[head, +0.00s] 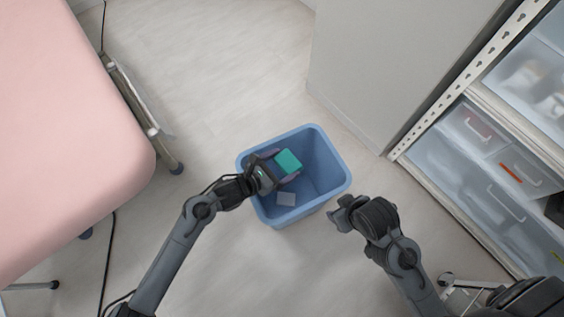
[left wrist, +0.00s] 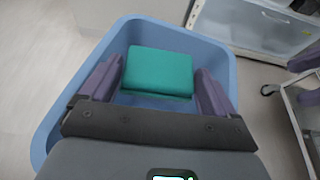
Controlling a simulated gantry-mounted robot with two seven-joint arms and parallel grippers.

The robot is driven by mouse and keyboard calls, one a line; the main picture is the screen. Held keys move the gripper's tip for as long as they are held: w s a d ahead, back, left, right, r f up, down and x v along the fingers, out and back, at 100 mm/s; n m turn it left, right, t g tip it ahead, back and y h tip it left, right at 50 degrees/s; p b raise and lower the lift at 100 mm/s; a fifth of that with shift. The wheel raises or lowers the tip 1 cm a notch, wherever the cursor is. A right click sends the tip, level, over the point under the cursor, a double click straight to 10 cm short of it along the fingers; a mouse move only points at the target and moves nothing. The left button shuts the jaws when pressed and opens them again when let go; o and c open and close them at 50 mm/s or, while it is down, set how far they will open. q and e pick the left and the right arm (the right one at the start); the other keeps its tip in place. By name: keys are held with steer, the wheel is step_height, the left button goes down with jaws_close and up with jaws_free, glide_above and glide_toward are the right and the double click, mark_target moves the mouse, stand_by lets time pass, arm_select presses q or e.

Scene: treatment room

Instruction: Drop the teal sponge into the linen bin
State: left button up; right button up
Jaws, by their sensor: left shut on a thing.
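The teal sponge (head: 288,161) is between the fingers of my left gripper (head: 280,168), over the opening of the blue linen bin (head: 329,161). In the left wrist view the sponge (left wrist: 158,71) is held between the two purple fingers (left wrist: 158,84), and the bin's rim (left wrist: 215,48) surrounds it. My left gripper is shut on the sponge. My right gripper (head: 336,212) is beside the bin's lower right, apart from it; whether its jaws are open is not clear.
A pink padded bed (head: 60,130) is at the left. Shelving with clear drawers (head: 480,150) stands at the right, beside a grey-white panel (head: 390,60). The floor above the bin is clear.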

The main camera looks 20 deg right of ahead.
arm_select(q)
step_height(320, 180, down, 3)
steer(key=shift+b, duration=0.9)
steer(key=shift+f+b, duration=0.4)
steer(key=shift+f, duration=0.25)
steer(key=o, duration=0.8)
steer(key=shift+p+v, duration=2.9)
steer(key=shift+v, duration=2.5)
